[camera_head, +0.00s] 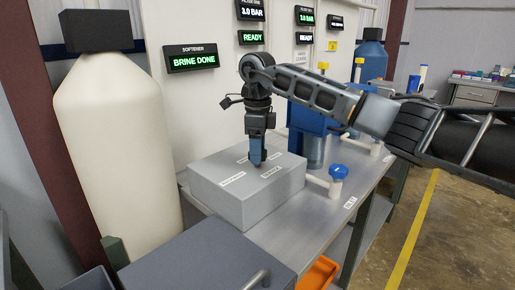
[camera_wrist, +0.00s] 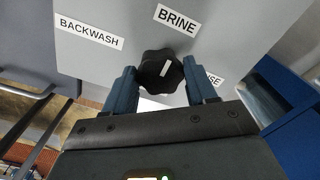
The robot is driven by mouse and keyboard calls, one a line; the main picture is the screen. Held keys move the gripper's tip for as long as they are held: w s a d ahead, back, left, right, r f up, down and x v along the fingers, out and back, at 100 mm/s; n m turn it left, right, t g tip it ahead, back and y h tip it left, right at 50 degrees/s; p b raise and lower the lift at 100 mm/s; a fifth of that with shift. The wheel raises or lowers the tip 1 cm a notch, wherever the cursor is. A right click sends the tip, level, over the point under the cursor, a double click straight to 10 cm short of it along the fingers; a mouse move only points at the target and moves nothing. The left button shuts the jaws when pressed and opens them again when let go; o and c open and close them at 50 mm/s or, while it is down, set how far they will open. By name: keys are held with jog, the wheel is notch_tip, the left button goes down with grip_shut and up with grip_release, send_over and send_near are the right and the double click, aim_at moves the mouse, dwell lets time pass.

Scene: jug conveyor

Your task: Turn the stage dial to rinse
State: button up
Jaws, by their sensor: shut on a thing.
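The stage dial (camera_wrist: 160,72) is a black lobed knob with a short white pointer mark, in the middle of the wrist view. The mark points up and slightly right, roughly toward the BRINE label (camera_wrist: 177,21). The BACKWASH label (camera_wrist: 89,30) is at the upper left. A label ending in "SE" (camera_wrist: 212,79) is partly hidden behind the right finger. My gripper (camera_wrist: 161,88) is shut on the dial, one finger on each side. In the head view my gripper (camera_head: 257,163) points down onto the grey box (camera_head: 245,208), and its fingers hide the dial.
The box stands on a metal bench (camera_head: 345,190). A blue-capped fitting (camera_head: 338,172) is close to its right. A large cream tank (camera_head: 115,145) stands at the left. The softener display (camera_head: 193,57) reads BRINE DONE. An orange bin (camera_head: 317,273) is below the bench's front.

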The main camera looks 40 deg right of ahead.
jog(key=c, duration=0.5)
jog(key=shift+o, duration=0.2)
jog(key=shift+m, duration=0.3)
jog(key=m, duration=0.2)
jog(key=shift+m+p, duration=0.3)
jog(key=m, duration=0.4)
jog(key=shift+m+p, duration=0.3)
jog(key=m, duration=0.5)
jog(key=shift+p, duration=0.4)
jog(key=shift+m+p, duration=0.3)
jog(key=shift+m, duration=2.2)
